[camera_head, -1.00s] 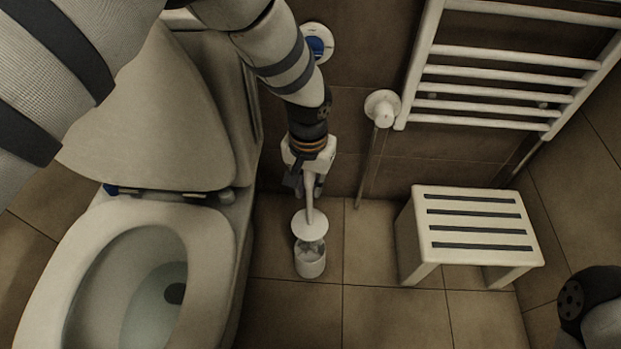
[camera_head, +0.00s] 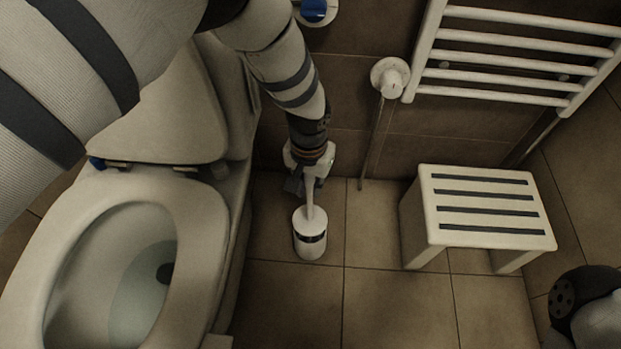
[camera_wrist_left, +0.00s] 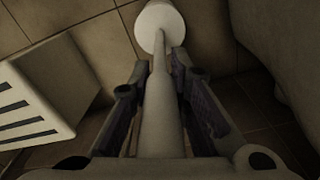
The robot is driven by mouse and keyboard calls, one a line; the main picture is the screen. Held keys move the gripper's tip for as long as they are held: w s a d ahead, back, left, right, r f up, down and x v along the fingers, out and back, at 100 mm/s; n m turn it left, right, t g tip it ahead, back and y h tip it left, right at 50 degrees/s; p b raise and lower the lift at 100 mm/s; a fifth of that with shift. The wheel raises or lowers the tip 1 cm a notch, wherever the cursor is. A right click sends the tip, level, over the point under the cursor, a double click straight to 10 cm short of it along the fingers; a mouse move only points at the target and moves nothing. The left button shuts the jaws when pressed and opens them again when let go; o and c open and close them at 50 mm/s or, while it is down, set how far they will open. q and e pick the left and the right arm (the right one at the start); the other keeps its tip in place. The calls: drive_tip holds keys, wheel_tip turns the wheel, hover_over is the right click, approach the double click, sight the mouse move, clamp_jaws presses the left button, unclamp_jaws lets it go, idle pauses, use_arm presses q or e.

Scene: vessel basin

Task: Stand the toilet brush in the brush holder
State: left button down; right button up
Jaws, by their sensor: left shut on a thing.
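The toilet brush (camera_head: 309,214) is white, with a slim handle and a round lid-like disc. It stands nearly upright, its disc just above the rim of the white brush holder (camera_head: 309,249) on the floor. A dark band shows between disc and holder, and the brush head is hidden inside. My left gripper (camera_head: 308,186) is shut on the brush handle above the disc. In the left wrist view the handle (camera_wrist_left: 160,100) runs between the two fingers (camera_wrist_left: 152,88) to the white disc (camera_wrist_left: 160,24), which hides the holder.
The toilet (camera_head: 210,215) stands close to the left of the holder. A white stool (camera_head: 485,212) is on the right, below a towel radiator (camera_head: 520,58). The tiled floor (camera_head: 385,310) in front is clear. Part of my right arm shows at the lower right.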

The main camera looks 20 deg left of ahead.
use_arm(q)
drive_tip(key=shift+f, duration=0.1)
drive_tip(key=c, duration=1.4)
unclamp_jaws()
drive_tip(key=r, duration=1.2)
drive_tip(key=shift+s, duration=0.2)
drive_tip(key=shift+d, duration=0.1)
